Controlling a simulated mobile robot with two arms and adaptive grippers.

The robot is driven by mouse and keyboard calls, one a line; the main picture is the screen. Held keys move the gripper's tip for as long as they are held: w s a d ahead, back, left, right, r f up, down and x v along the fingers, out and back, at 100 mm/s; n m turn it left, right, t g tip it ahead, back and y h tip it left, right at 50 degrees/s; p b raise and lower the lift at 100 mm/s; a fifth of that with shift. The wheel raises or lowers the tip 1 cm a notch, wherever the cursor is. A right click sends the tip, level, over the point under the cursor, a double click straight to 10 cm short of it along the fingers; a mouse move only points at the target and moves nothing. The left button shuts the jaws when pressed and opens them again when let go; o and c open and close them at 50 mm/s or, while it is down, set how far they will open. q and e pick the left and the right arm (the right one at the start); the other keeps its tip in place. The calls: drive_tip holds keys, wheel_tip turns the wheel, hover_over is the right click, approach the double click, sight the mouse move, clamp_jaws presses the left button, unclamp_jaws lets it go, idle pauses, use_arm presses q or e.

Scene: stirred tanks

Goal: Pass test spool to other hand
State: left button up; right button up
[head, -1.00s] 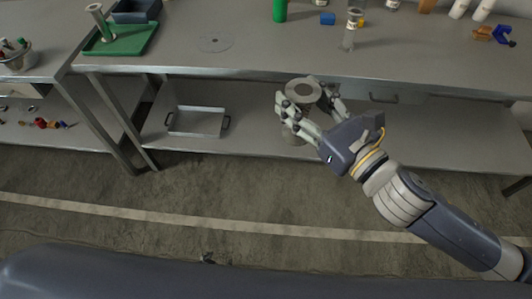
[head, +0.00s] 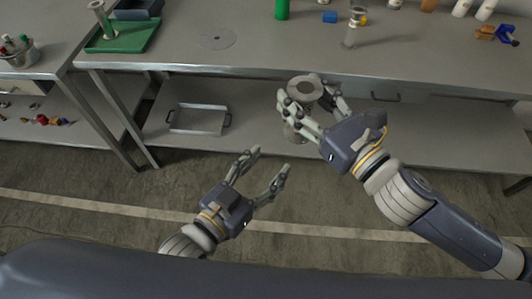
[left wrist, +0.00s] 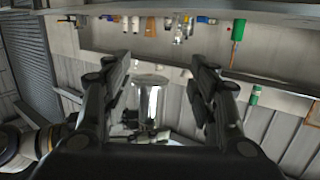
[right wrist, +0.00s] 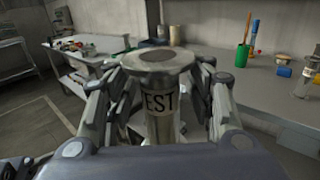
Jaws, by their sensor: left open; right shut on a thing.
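The test spool (head: 305,85) is a grey metal spool with a wide round flange at its top. It is held upright in my right gripper (head: 309,98), in front of the bench edge. In the right wrist view the spool (right wrist: 160,102) shows the black letters "EST" between the fingers. My left gripper (head: 268,160) is open and empty, below and left of the spool in the head view. In the left wrist view the spool (left wrist: 150,95) appears between the open fingers, apart from them. My right fingers hide part of the spool's body.
The bench (head: 260,60) carries a green tray (head: 130,42) with another spool-like piece (head: 100,18), a flat grey disc (head: 216,38), a green cylinder (head: 282,9), a blue block (head: 329,17) and a clear vessel (head: 351,32). A metal tray (head: 199,119) lies on the lower shelf.

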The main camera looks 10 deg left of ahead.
use_arm(q)
wheel_tip(320, 180, up, 8)
drive_tip(key=s+h, duration=0.1)
drive_tip(key=s, duration=0.1)
drive_tip(key=shift+t, duration=0.4)
drive_tip(key=x, duration=1.2)
drive_tip(key=shift+w+d, duration=0.15)
drive_tip(key=shift+d, duration=0.05)
drive_tip(key=shift+c, duration=0.3)
clamp_jaws()
drive_tip(key=shift+r, duration=0.1)
use_arm(e)
drive_tip(key=o, duration=1.4)
